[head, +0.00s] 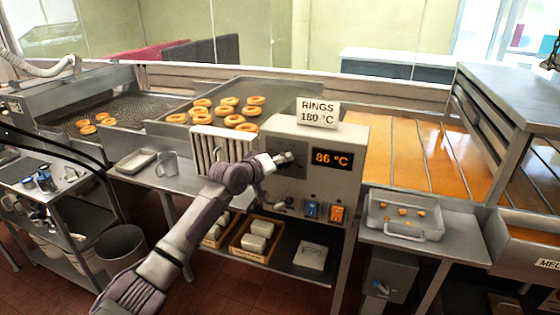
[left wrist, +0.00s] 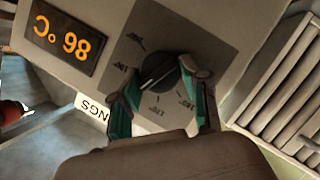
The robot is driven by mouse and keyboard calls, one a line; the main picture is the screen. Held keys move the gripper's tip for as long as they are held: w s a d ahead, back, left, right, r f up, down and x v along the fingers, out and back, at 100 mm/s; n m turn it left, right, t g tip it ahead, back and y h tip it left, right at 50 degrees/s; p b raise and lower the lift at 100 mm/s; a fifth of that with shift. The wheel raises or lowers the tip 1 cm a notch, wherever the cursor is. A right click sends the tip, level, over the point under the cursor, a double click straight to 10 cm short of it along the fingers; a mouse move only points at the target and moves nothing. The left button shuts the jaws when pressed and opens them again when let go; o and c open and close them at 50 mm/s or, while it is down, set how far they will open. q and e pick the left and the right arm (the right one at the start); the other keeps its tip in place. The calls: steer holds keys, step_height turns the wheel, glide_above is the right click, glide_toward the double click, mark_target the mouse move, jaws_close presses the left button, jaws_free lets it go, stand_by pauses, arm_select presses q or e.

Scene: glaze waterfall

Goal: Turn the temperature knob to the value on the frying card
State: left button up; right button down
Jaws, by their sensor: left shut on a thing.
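The temperature knob (left wrist: 158,74) is black with a pale pointer line, on a grey dial plate with marks too small to read surely. My left gripper (left wrist: 163,90) has its green-padded fingers on both sides of the knob and is shut on it. In the head view the left gripper (head: 284,158) reaches the control box's front and hides most of the knob. The frying card (head: 317,112) stands on top of the box and reads RINGS 180 °C. The orange display (head: 332,159) reads 86 °C; it also shows upside down in the left wrist view (left wrist: 63,39). My right gripper is out of view.
Blue and orange switches (head: 325,211) sit low on the control box (head: 350,185). Several rings lie in the fryer (head: 275,92) behind it. A metal tray (head: 405,228) with small pieces stands to the right. A white slatted part (head: 222,143) is left of the box.

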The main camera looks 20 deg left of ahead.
arm_select(q)
steer(key=shift+f, duration=0.3)
steer(key=o, duration=1.1)
steer(key=shift+r, duration=0.15)
steer(key=shift+o, duration=0.2)
steer(key=shift+s+r, duration=0.1)
steer(key=v, duration=1.1)
steer(key=shift+s, duration=0.4)
steer(key=shift+o, duration=0.3)
steer(key=shift+a, duration=0.1)
